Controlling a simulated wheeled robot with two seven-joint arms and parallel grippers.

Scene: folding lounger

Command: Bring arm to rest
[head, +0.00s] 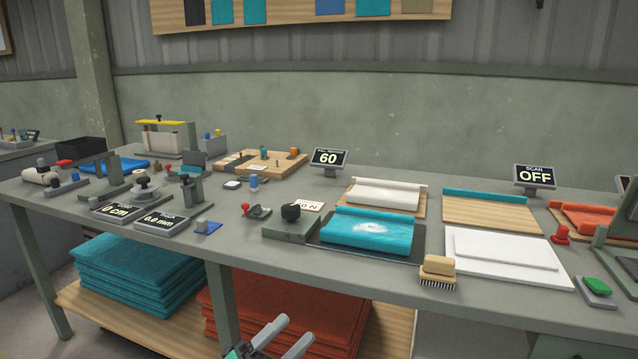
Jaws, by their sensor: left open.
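My left gripper (285,335) shows at the bottom edge of the head view, a little left of the middle. Its two grey fingers are apart with nothing between them. It is in front of the workbench (330,265) and lower in the picture than the bench's front edge, with orange folded cloths on the lower shelf behind it. Most of its arm is cut off by the frame. My right gripper does not show.
The bench holds a teal cloth roll (368,228), a brush (438,268), a black-knobbed block (290,222), white boards (505,255) and display signs (330,158). Teal folded cloths (135,275) and orange ones (260,305) lie on the lower shelf (110,315).

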